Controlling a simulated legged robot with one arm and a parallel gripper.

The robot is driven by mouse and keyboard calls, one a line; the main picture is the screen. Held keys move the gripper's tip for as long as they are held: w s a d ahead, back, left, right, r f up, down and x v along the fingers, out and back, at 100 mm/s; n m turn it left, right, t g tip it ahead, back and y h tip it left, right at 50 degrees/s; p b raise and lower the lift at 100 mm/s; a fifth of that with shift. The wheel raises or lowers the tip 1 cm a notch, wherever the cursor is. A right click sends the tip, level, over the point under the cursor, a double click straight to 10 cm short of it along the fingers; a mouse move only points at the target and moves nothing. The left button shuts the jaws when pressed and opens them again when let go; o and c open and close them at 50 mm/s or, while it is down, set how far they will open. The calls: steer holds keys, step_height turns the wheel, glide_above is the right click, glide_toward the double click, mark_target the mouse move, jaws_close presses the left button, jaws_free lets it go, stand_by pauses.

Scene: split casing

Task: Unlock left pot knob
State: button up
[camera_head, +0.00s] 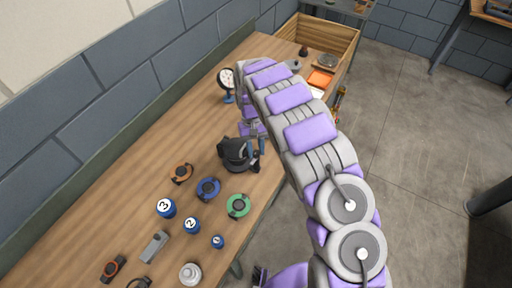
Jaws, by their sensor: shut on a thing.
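A black pot-like casing (236,155) stands on the wooden table, near its front edge. My gripper (257,144) is at the casing's upper right side, pointing down. It is shut on a small part there, which I take to be a knob. The fingers and the dark casing hide most of that part, so its shape and turn cannot be told. My purple and grey arm reaches in from the lower right and hides some of the table beyond.
Orange (181,173), blue (208,188) and green (238,205) rings lie left of and below the casing. Numbered blue cylinders (166,207) stand near them. A dial gauge (227,78) stands behind. A wooden crate (327,37) is at the far end. Bare tabletop lies left of the casing.

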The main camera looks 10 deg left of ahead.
stand_by(0.4)
steer(key=o, duration=1.1)
steer(key=shift+a, duration=0.15)
steer(key=shift+c, duration=0.2)
steer(key=shift+w+r, duration=0.15)
steer(key=shift+r, duration=0.15)
steer(key=p+v, duration=0.7)
steer(key=v, duration=0.9)
steer(key=shift+r+p, duration=0.3)
steer(key=shift+a, duration=0.15)
